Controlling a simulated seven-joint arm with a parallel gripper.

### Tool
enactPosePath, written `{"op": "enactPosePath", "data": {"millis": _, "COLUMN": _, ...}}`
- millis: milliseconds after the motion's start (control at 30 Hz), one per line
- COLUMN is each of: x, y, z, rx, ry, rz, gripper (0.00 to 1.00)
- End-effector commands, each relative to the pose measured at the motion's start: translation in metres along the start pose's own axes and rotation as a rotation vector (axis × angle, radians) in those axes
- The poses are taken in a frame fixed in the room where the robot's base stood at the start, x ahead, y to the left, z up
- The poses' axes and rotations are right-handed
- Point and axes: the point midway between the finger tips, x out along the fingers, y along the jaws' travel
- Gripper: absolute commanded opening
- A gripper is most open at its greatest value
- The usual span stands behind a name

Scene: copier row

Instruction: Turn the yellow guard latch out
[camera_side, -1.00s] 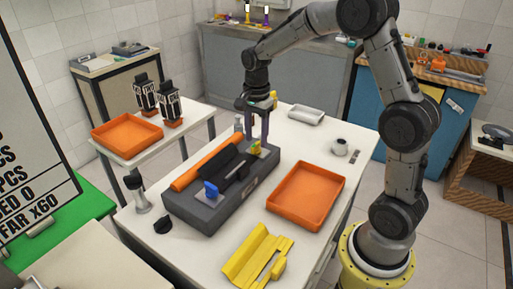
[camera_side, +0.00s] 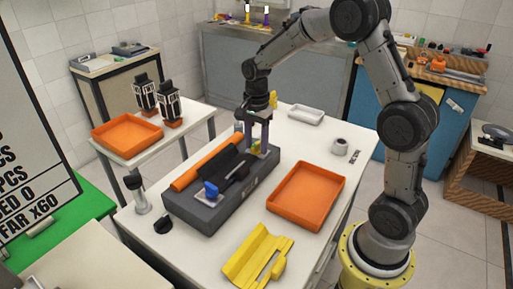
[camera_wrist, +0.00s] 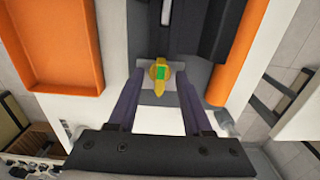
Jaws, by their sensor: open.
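The yellow guard latch (camera_wrist: 159,76) with a green patch on it sits on a light plate at one end of the dark grey machine block. In the wrist view it lies between the two spread fingers of my gripper (camera_wrist: 158,80), with a gap on each side. In the side view my gripper (camera_side: 258,148) is open, pointing down at the back end of the dark grey block (camera_side: 205,213). The latch (camera_side: 255,149) is partly hidden by the fingers there. A blue latch (camera_side: 211,190) stands at the block's front end.
An orange roller (camera_side: 205,162) lies along the block's far side. An orange tray (camera_side: 303,195) is to its right, a yellow cover (camera_side: 257,257) in front.

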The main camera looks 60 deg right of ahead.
Motion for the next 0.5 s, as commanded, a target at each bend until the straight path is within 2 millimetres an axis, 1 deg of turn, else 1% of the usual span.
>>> {"op": "enactPosePath", "data": {"millis": 300, "x": 0.0062, "y": 0.0001, "z": 0.0, "rx": 0.0, "ry": 0.0, "rz": 0.0, "gripper": 0.5}}
{"op": "enactPosePath", "data": {"millis": 500, "x": 0.0053, "y": 0.0001, "z": 0.0, "rx": 0.0, "ry": 0.0, "rz": 0.001, "gripper": 0.5}}
